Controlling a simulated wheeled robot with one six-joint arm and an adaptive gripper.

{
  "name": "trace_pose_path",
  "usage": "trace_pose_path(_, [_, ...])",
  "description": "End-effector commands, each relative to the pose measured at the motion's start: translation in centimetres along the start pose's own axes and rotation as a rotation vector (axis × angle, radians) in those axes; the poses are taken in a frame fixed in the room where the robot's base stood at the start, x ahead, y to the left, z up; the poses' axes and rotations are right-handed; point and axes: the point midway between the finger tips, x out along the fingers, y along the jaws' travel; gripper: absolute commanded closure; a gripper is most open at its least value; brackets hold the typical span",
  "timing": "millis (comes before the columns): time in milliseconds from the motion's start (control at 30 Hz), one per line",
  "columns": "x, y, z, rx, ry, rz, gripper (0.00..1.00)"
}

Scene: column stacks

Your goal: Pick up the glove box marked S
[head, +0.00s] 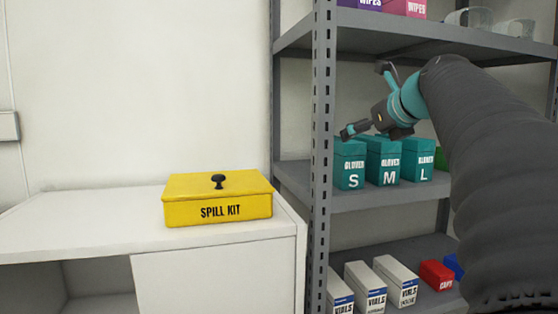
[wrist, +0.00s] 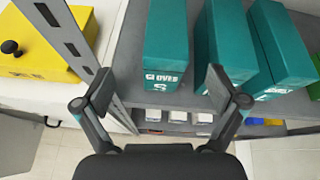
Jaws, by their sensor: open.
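The teal glove box marked S (head: 350,166) stands on the middle shelf of the grey rack, leftmost of the three glove boxes, close to the rack post. It also shows in the wrist view (wrist: 166,45), upper middle, seen from above with its label facing me. My gripper (head: 366,100) is above the S box in the head view. In the wrist view my gripper (wrist: 160,90) has its two fingers spread wide, empty, with the S box lying between and beyond them. The glove box marked M (head: 383,160) and the glove box marked L (head: 418,160) stand to its right.
A perforated rack post (head: 323,150) rises just left of the S box. An upper shelf (head: 440,32) hangs above. Vials boxes (head: 366,287) and a red caps box (head: 437,275) sit on the lower shelf. A yellow spill kit (head: 218,200) stands on the white counter.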

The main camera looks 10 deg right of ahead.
Motion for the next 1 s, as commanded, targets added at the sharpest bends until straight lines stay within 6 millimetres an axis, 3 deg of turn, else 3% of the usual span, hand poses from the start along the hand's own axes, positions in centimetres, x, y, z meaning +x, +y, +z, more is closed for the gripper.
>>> trace_pose_path(100, [-0.2,-1.6,1.1,0.102,-0.029,-0.011,0.04])
trace_pose_path(233, [0.4,-2.0,1.5,0.144,-0.04,-0.011,0.04])
trace_pose_path(633, [7.0,-2.0,1.8,0.144,-0.039,-0.009,0.04])
trace_pose_path(1000, [9.3,-1.8,2.0,0.142,-0.038,-0.01,0.04])
